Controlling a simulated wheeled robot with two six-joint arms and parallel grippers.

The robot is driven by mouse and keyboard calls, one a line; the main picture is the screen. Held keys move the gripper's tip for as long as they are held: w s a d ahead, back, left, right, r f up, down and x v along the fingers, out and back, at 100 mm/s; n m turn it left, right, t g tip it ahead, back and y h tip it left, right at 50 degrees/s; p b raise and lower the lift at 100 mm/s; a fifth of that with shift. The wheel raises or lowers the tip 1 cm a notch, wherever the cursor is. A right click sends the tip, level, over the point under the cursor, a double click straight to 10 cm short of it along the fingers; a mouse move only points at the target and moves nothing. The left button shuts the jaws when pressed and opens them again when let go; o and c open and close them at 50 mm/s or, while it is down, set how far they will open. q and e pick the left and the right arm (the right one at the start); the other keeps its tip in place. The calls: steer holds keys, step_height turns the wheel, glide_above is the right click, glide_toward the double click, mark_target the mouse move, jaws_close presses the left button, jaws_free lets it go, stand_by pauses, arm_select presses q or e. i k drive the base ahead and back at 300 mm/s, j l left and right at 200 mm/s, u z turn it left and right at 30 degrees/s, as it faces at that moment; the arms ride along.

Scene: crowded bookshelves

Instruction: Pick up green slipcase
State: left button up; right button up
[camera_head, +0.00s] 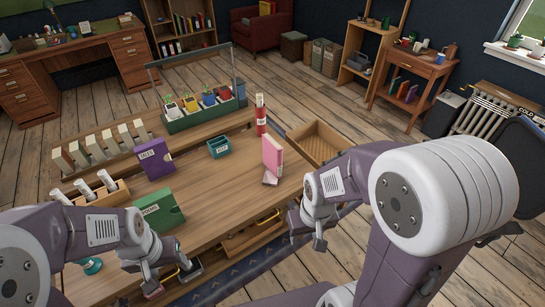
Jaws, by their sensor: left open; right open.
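The green slipcase (160,213) stands on the wooden table (225,190) at its left front, with pale lettering on its front edge. My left gripper (171,281) is open and empty, in front of the green slipcase and lower in the picture. Its wrist partly overlaps the slipcase's lower left part, and I cannot tell whether they touch. My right gripper (308,240) is open and empty by the table's right front edge, well to the right of the green slipcase.
A purple slipcase (154,160) stands behind the green one. A wooden rack (116,194) with white rolls is to its left. A teal box (219,147), pink book (273,155) and red bottle (260,115) stand further right. Bare tabletop lies between.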

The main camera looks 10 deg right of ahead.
mark_target(158, 209)
steer(key=i+u, duration=0.15)
steer(key=u, duration=0.3)
steer(key=i+u, duration=0.15)
steer(key=u, duration=0.35)
steer(key=i+l+u, duration=0.15)
steer(key=u, duration=0.3)
steer(key=i+l+u, duration=0.1)
steer(key=u, duration=0.35)
steer(key=l+u, duration=0.25)
steer(key=u, duration=0.2)
steer(key=i+l, duration=0.05)
